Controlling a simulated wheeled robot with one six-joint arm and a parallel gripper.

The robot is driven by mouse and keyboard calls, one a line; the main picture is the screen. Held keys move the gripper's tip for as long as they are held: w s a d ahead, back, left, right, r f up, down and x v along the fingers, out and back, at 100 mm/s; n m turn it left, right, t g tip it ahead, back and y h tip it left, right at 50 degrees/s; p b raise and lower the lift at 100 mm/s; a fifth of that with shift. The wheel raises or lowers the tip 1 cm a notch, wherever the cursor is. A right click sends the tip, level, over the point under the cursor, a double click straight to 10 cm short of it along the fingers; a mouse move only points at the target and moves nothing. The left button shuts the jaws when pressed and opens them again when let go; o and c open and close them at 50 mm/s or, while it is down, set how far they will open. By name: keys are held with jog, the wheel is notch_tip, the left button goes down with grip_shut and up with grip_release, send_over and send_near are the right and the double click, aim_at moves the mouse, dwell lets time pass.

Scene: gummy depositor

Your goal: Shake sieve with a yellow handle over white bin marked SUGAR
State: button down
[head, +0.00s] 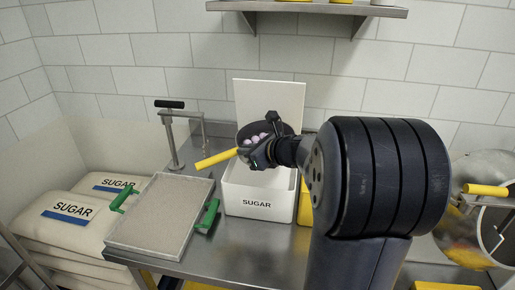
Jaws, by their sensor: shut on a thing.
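The sieve with a yellow handle (217,158) is held up over the white bin marked SUGAR (257,203). Its dark round bowl holds several pale pinkish balls (259,138). The yellow handle points to the left, out past the bin's left side. My gripper (251,154) is shut on the sieve near where the handle meets the bowl; the fingers are partly hidden by the gripper body. The bin stands open on the metal table, with a white lid panel upright behind it. The inside of the bin is mostly hidden.
A tray of pale powder (163,212) with green handles lies left of the bin. Behind it stands a metal post with a black handle (170,104). SUGAR sacks (75,226) are stacked at left. A metal drum (482,180) is at right. A shelf (305,7) hangs above.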

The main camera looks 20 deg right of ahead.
jog(key=shift+a, duration=0.85)
jog(key=shift+d, duration=0.1)
jog(key=shift+r, duration=0.25)
jog(key=s+r+p, duration=0.3)
jog(key=s, duration=1.1)
jog(key=shift+d+r+p, duration=0.3)
dwell(0.6)
